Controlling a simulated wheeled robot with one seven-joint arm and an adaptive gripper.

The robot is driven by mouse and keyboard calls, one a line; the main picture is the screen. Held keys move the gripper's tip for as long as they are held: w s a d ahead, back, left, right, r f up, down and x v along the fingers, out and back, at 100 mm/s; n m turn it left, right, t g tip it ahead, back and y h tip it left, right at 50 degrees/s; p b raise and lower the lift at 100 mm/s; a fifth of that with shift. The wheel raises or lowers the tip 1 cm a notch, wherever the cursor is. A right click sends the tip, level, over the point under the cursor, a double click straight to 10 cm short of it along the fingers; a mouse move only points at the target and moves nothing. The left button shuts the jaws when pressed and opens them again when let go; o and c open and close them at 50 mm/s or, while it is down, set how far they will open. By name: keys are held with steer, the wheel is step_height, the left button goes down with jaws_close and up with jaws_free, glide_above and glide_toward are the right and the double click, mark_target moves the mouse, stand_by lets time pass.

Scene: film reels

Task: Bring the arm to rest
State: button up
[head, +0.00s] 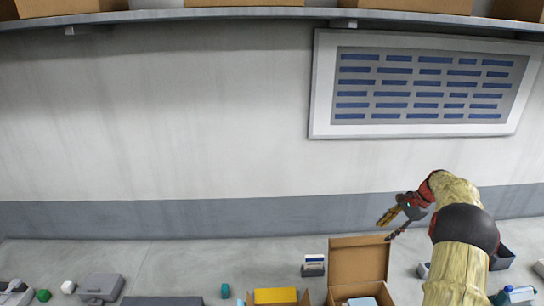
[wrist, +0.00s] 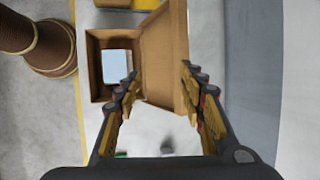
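My gripper (head: 387,227) is raised at the right of the head view, in front of the wall. Its fingers are spread apart with nothing between them. In the wrist view my gripper (wrist: 160,72) also shows open and empty. An open cardboard box (head: 358,262) stands below it, with its lid up against the back and a pale item inside. The same box (wrist: 102,97) shows beyond the fingers in the wrist view; the gripper appears apart from it. My arm bends down to the lower right of the head view.
A box with a yellow top (head: 276,296) stands left of the open box. A shelf (head: 230,13) with cardboard boxes runs along the top.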

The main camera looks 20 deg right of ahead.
steer(key=s+a+f+n+g, duration=0.1)
steer(key=s+a+f+n, duration=0.15)
steer(key=s+f, duration=0.25)
steer(key=s+a+r+n+h+b, duration=0.1)
steer(key=s+a+n+b, duration=0.25)
steer(key=a, duration=0.45)
steer(key=s+a+n+g+h+b, duration=0.1)
steer(key=s+a+n+b, duration=0.3)
steer(key=a, duration=0.3)
steer(key=s+a+r+n+h+b, duration=0.1)
steer(key=s+a+n+b, duration=0.3)
steer(key=a, duration=0.4)
steer(key=s+a+f+n+t+b, duration=0.2)
steer(key=s+a+f+n+b, duration=0.1)
steer(key=s+a+b, duration=0.5)
steer(key=s+a+f+n+t+b, duration=0.2)
steer(key=s+a+f+b, duration=0.3)
steer(key=s+a+b, duration=0.3)
steer(key=a+n+b, duration=0.1)
steer(key=a, duration=0.3)
steer(key=shift+a+h, duration=0.2)
steer(key=shift+h, duration=0.2)
steer(key=shift+d, duration=0.1)
